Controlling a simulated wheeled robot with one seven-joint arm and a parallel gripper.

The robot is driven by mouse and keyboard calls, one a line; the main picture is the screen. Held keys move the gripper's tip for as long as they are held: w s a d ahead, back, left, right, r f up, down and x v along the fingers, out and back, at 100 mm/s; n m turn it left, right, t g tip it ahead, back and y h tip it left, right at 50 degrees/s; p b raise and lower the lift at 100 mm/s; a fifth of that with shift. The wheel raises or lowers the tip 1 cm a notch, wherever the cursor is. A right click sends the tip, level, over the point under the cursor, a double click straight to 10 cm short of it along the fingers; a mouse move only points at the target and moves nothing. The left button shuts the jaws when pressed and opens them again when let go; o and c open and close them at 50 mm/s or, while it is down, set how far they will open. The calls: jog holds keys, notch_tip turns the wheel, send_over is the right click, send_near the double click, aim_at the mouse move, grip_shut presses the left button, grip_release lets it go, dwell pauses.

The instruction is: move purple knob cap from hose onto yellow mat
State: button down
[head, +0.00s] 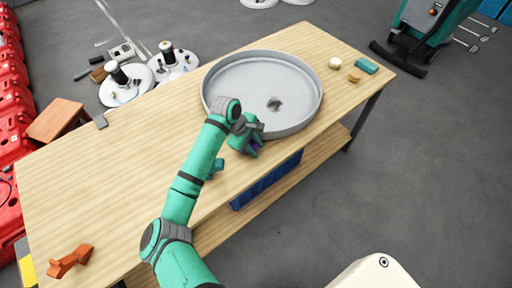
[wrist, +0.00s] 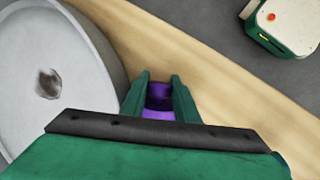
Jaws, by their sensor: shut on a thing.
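My gripper (head: 253,150) is over the table's front edge, just in front of the round grey pan. In the wrist view its two green fingers (wrist: 160,84) are shut on a purple knob cap (wrist: 158,98), held between them. In the head view only a small purple patch of the cap (head: 256,146) shows; the gripper hides the rest. A yellow patch (head: 27,270), possibly the yellow mat, shows at the lower left beside the table's end. I cannot make out a hose.
The large round grey pan (head: 292,128) stands close behind my gripper. A small teal piece (head: 216,167) lies near the front edge. An orange-brown piece (head: 70,260) lies at the table's left end. The wooden tabletop (head: 100,180) is mostly clear on the left.

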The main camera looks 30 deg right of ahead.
jog(key=shift+f, duration=0.1)
jog(key=c, duration=1.6)
grip_release()
jog(key=shift+c, duration=0.2)
